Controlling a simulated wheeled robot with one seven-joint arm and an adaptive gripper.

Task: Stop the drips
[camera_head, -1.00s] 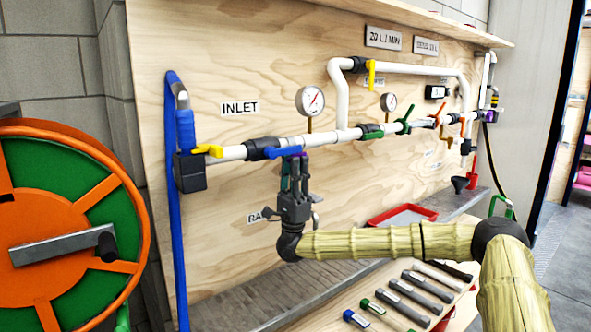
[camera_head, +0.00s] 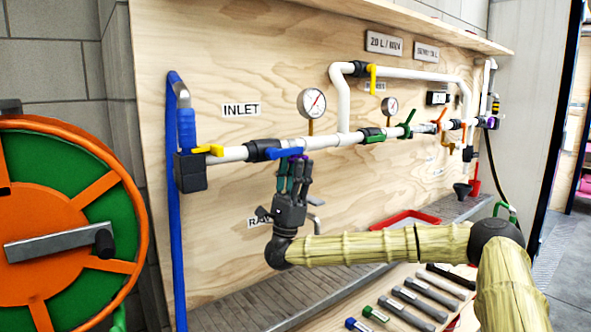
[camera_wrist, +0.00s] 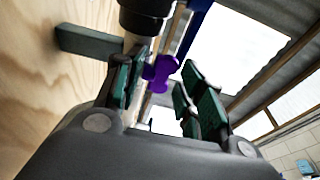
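A white pipe line (camera_head: 330,140) runs across the plywood board. A valve with a blue lever (camera_head: 284,153) sits on it above my gripper (camera_head: 298,170). A small purple wing-shaped piece (camera_wrist: 161,73) hangs below the pipe; in the head view it is mostly hidden by my fingers. In the wrist view my gripper (camera_wrist: 160,90) is open, its dark green fingers spread either side of the purple piece, with a gap on the right. Whether the left fingers touch it is unclear. A yellow lever (camera_head: 208,150) is at the inlet. No drops of water can be made out.
Gauges (camera_head: 312,102) and a bypass pipe (camera_head: 410,70) stand above the line. Green levers (camera_head: 407,123) and an orange lever (camera_head: 463,124) are further right. A red tray (camera_head: 405,219) and several tools (camera_head: 420,305) lie below. An orange hose reel (camera_head: 60,220) is at left.

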